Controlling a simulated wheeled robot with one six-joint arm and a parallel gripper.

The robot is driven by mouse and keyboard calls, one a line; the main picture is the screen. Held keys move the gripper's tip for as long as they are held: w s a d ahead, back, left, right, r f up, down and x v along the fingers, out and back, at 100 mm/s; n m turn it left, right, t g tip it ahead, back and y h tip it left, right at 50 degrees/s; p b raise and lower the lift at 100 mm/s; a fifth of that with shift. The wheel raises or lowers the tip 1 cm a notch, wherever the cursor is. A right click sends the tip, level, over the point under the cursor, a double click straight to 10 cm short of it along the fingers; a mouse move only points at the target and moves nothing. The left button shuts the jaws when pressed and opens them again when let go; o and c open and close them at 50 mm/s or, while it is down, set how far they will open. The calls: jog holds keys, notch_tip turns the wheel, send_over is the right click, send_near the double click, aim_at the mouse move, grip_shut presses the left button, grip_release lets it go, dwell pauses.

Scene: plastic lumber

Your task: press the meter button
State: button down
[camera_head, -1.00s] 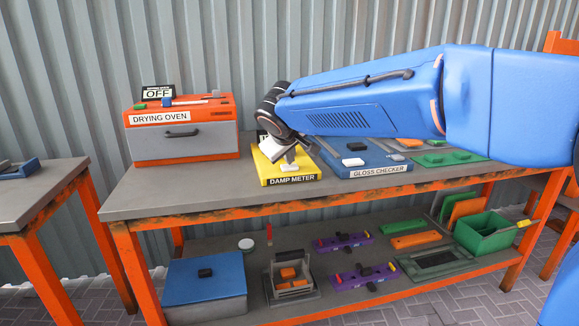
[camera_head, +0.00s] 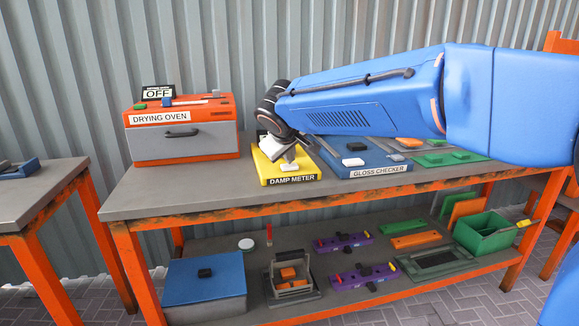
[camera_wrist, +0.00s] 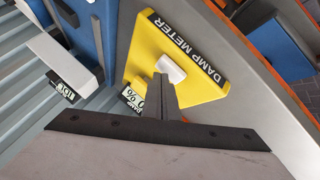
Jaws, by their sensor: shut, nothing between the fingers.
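The damp meter (camera_head: 268,173) is a yellow box with a black "DAMP METER" label on the workbench; it also shows in the wrist view (camera_wrist: 205,50). Its white button (camera_wrist: 171,68) is on the yellow top, and it shows in the head view too (camera_head: 289,167). In the head view my gripper (camera_head: 290,155) is just above the meter.
The orange and grey drying oven (camera_head: 180,146) with an "OFF" sign stands to the left. The blue gloss checker (camera_head: 375,168) sits close on the right, with green pieces (camera_head: 450,158) beyond. The bench top (camera_head: 180,192) is clear at front left. The lower shelf holds several items.

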aim_at(289, 167)
jog(key=shift+r, duration=0.6)
jog(key=shift+r, duration=0.15)
jog(key=shift+r, duration=2.35)
jog(key=s+d+f+m+g, duration=0.15)
jog(key=s+d+f, duration=0.25)
jog(key=s+d, duration=0.65)
jog(key=s+d+f+m+g, duration=0.1)
jog(key=s+d+f+m, duration=0.45)
jog(key=d, duration=0.85)
jog(key=s+d+f, duration=0.2)
jog(key=s+f, duration=0.2)
jog(key=s, duration=0.3)
jog(key=s+d+f+m+g, duration=0.1)
jog(key=s+d+f, duration=0.2)
jog(key=s+f, duration=0.2)
jog(key=s+d+f+g, duration=0.1)
jog(key=s+d+f, duration=0.2)
jog(key=s, duration=0.7)
jog(key=shift+s+f+m, duration=0.25)
jog(key=shift+f+m, duration=0.05)
jog(key=shift+f, duration=0.4)
